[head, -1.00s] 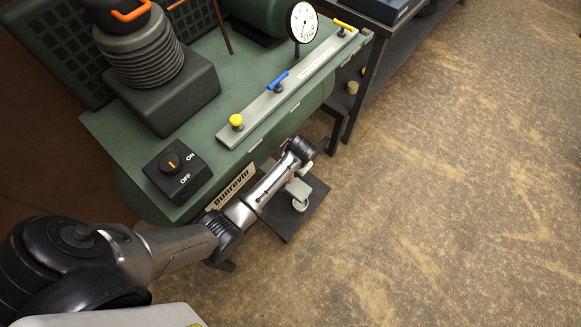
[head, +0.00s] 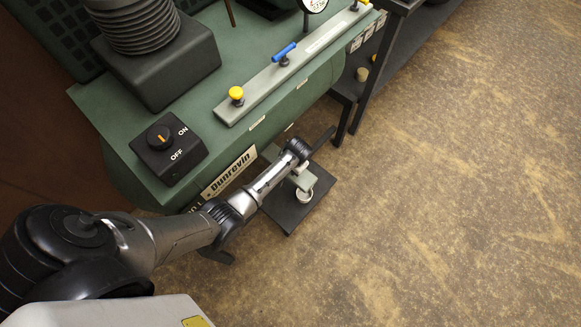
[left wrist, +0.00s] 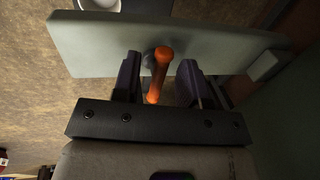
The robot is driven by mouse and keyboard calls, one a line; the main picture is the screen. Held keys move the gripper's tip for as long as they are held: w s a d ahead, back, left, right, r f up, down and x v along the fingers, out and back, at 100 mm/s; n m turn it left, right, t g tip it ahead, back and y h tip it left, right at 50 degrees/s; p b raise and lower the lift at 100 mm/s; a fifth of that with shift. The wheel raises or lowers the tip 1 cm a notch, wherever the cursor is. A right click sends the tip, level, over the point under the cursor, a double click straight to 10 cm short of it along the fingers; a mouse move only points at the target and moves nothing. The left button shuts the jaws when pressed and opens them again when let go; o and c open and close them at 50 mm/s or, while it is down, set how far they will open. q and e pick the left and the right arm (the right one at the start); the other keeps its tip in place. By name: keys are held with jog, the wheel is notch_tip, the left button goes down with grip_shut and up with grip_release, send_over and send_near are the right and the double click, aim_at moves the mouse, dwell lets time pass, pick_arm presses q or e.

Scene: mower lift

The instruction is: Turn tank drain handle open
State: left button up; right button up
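The orange tank drain handle (left wrist: 160,72) shows in the left wrist view, standing in front of a pale grey-green plate (left wrist: 85,47). My left gripper (left wrist: 157,80) has its two dark fingers on either side of the handle, with visible gaps on both sides, so it is open around it. In the head view my left arm reaches low beside the green machine (head: 110,105); the handle and the left fingertips cannot be made out there. My right gripper is not in view.
A white cup-like part (head: 304,196) stands on a dark base plate (head: 285,212) below my left wrist. The machine's top carries an ON/OFF switch box (head: 168,150) and a rail with a blue lever (head: 284,52) and yellow knob (head: 236,95). The floor (head: 450,200) at right is clear.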

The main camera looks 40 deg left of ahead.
pick_arm(q)
jog(key=shift+f, duration=0.2)
jog(key=shift+c, duration=0.2)
grip_shut()
